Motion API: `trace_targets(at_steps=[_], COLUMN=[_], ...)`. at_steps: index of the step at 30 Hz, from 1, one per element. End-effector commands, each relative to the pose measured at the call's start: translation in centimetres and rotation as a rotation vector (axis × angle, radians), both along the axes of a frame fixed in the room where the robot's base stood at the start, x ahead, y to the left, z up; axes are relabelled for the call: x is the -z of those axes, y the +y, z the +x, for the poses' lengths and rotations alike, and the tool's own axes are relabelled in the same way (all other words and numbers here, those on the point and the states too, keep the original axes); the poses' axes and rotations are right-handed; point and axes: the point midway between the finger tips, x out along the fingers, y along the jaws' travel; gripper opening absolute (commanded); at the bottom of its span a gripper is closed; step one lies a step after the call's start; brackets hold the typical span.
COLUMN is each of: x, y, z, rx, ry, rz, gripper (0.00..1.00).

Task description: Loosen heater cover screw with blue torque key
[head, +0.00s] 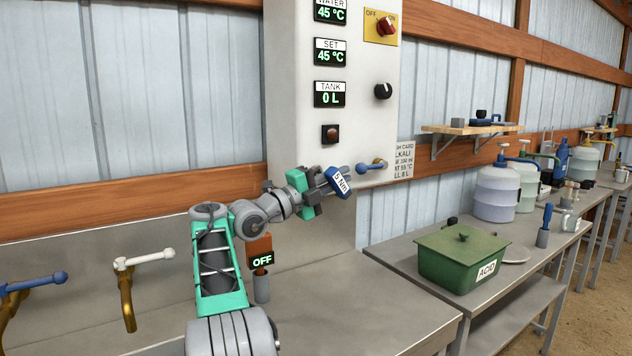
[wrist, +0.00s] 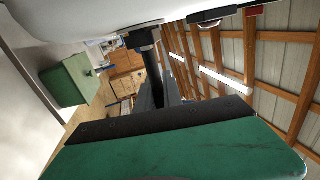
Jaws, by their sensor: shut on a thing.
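The blue torque key (head: 340,182), with a white "5 Nm" label, is clamped in my gripper (head: 318,182), raised in front of the lower part of the white control cabinet (head: 350,130). In the wrist view, the grey fingers (wrist: 160,98) are shut around a dark upright shaft, which rises toward the pale cabinet face at the top. I cannot tell whether the key touches the cabinet. I cannot pick out the heater cover screw in either view; the gripper and key may hide it.
A black knob (head: 383,91) and red switch (head: 387,26) stick out above. An orange box reading OFF (head: 260,252) stands behind my arm. A green ACID bin (head: 462,257) sits on the right bench.

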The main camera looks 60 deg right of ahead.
Motion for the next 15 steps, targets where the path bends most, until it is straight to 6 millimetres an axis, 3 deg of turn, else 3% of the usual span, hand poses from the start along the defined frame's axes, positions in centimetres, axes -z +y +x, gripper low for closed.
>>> trace_targets(at_steps=[15], x=[-0.02], y=[0.07], z=[0.02], rx=[0.0], ry=[0.045], rz=[-0.092], gripper=[0.0])
